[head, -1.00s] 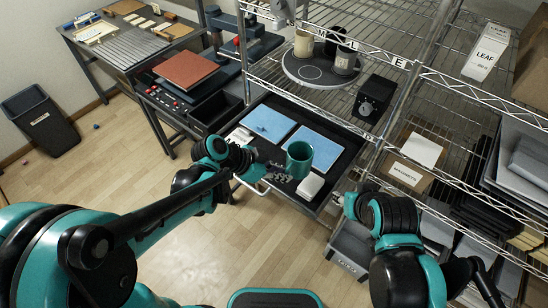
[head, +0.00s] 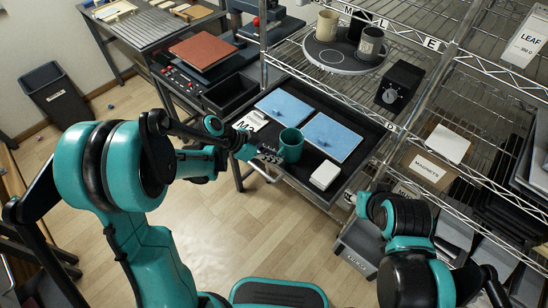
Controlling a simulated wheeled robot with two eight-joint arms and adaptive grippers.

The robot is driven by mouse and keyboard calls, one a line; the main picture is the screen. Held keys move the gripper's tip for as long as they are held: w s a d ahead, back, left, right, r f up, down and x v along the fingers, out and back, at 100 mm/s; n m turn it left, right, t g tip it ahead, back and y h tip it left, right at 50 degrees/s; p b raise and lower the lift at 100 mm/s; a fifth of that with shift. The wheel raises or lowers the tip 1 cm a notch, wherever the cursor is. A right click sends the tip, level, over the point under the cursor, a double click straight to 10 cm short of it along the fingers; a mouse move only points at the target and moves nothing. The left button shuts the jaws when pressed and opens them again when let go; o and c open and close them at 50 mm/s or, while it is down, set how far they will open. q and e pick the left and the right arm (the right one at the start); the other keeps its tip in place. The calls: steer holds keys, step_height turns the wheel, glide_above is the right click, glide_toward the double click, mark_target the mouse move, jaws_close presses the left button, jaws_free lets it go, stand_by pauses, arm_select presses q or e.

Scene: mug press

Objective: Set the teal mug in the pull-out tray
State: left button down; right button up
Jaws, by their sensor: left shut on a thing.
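The teal mug (head: 291,146) is upright at the front middle of the dark pull-out tray (head: 342,183), between two blue cloths and a white box. My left gripper (head: 272,154) reaches in from the left, with its fingers shut on the mug's left side. I cannot tell whether the mug's base touches the tray floor. My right gripper (head: 352,198) is low by the tray's right front corner, beside the rack; its fingers are too small and dark to read.
Blue cloths (head: 333,136) and a white box (head: 325,175) lie in the tray. A round turntable (head: 342,56) on the shelf above carries a beige mug (head: 326,25) and a dark mug (head: 370,43). Wire rack posts and shelves stand close on the right.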

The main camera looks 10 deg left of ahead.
arm_select(q)
steer(key=c, duration=1.6)
jaws_free()
steer(key=shift+c, duration=0.2)
steer(key=shift+r, duration=0.15)
steer(key=p+v, duration=0.4)
steer(key=v, duration=0.8)
steer(key=s+a+r+n+t+y, duration=0.2)
steer(key=s+n+y, duration=0.2)
steer(key=s+n, duration=0.3)
steer(key=s+a+r+n+t+y, duration=0.2)
steer(key=s+n+y, duration=0.2)
steer(key=s+n, duration=0.3)
steer(key=shift+r, duration=0.35)
